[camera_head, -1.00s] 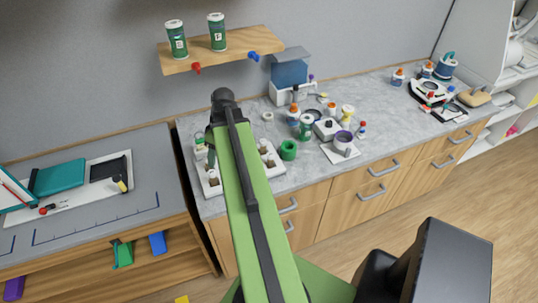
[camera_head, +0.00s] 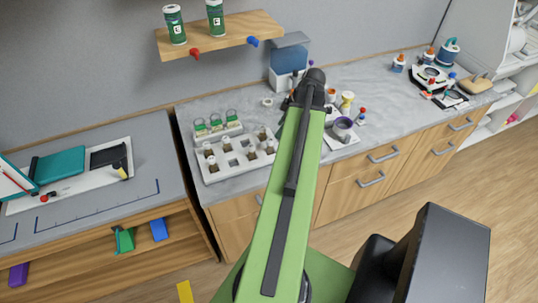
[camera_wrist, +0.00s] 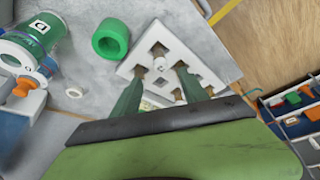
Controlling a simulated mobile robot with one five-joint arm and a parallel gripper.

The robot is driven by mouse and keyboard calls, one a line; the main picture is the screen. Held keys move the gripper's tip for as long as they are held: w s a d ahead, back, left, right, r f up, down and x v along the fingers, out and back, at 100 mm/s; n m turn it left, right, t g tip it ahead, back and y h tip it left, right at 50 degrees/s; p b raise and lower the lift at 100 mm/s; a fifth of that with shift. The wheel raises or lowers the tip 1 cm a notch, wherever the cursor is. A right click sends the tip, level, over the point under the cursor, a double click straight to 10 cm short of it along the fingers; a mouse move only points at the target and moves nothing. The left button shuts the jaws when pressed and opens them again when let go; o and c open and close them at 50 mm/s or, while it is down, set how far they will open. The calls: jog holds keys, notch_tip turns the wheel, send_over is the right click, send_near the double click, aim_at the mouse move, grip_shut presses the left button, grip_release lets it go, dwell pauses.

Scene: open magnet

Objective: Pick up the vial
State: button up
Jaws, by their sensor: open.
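A white rack (camera_head: 212,178) with square holes stands on the grey counter at the left of the head view. Several small brown vials (camera_head: 211,160) with pale tops stand in it. Which vial is meant cannot be told. The rack also shows in the wrist view (camera_wrist: 205,62), with a white vial top (camera_wrist: 160,64) in it. My gripper (camera_wrist: 160,82) is open in the wrist view; its two green fingers are apart, in front of the rack, with nothing held between them. The distance to the vials is unclear. In the head view my arm hides the gripper.
A wooden shelf (camera_head: 220,37) hangs above.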

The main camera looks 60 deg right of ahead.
aim_at(270, 144)
jog(key=b+x, duration=0.4)
jog(key=x, duration=0.2)
jog(key=shift+w+f+b, duration=0.15)
jog(key=shift+f+b, duration=0.15)
jog(key=shift+f, duration=0.1)
jog(key=b+x, duration=0.5)
jog(key=shift+f, duration=0.2)
jog(key=shift+r, duration=0.15)
grip_shut()
